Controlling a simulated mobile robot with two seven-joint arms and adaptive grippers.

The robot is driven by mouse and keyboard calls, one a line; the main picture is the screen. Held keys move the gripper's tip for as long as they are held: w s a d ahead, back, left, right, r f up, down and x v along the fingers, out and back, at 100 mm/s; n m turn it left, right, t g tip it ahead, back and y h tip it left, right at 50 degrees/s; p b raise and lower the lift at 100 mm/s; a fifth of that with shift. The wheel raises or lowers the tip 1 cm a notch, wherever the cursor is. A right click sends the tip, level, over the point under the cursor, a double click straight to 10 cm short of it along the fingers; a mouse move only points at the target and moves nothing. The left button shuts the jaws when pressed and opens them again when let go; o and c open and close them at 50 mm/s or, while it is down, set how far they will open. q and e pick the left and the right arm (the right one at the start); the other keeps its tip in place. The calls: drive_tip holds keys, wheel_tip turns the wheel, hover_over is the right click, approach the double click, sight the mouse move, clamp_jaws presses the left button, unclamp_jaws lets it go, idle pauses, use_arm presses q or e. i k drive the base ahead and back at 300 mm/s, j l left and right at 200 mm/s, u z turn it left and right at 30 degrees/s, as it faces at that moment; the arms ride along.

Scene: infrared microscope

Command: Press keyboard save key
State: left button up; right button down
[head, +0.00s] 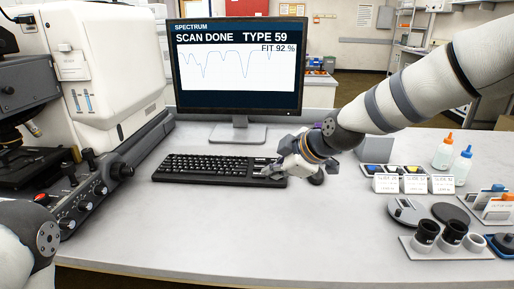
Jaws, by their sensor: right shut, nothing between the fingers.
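A black keyboard (205,168) lies on the white bench in front of the monitor. No single save key can be told apart at this size. My right gripper (268,173) is shut and empty, with its fingertips over the right end of the keyboard. I cannot tell whether they touch a key. The gripper hides part of the keyboard's right end. The monitor (240,60) shows "SCAN DONE", "TYPE 59", "FIT 92 %" and a blue spectrum line. My left arm shows at the lower left, but its gripper is not in view.
A control panel with knobs (85,195) and the white microscope (105,70) stand at the left. Slide boxes (413,184), bottles (443,152) and eyepiece parts (452,233) stand at the right. The front middle bench is clear.

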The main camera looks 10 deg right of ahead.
sight(261, 160)
drive_tip(key=i, duration=0.9)
